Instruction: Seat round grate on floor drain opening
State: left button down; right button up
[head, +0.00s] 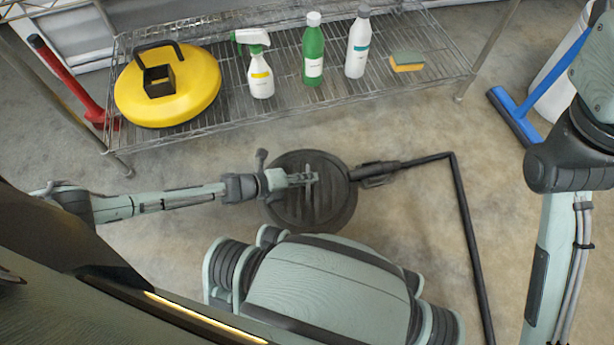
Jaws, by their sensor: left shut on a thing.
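The dark round grate (325,207), with slots across its face, is in the middle of the head view, just beyond my green base. My left gripper (314,178) reaches in from the left over its upper middle and is shut on it. No separate drain opening shows. A dark rim shows around the disc, but I cannot tell whether it is the grate's own edge or the drain's, nor whether the grate lies flat in it. My right arm stands at the right edge; its gripper is out of view.
A black pipe with a nozzle (376,172) lies right of the grate and bends toward the bottom. A wire shelf (290,117) behind holds a yellow round thing (195,98), bottles (313,60) and a sponge (407,61). A blue squeegee (516,116) is at right. Floor between is clear.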

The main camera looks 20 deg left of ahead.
pick_arm(q)
jog(key=shift+w+f, duration=0.1)
jog(key=shift+f, duration=0.25)
dwell(0.5)
jog(key=c, duration=1.6)
grip_release()
jog(key=shift+o, duration=0.2)
jog(key=shift+s+a+f, duration=0.1)
jog(key=shift+s+f, duration=0.1)
jog(key=v, duration=1.2)
jog(key=shift+r, duration=0.15)
jog(key=shift+w, duration=0.1)
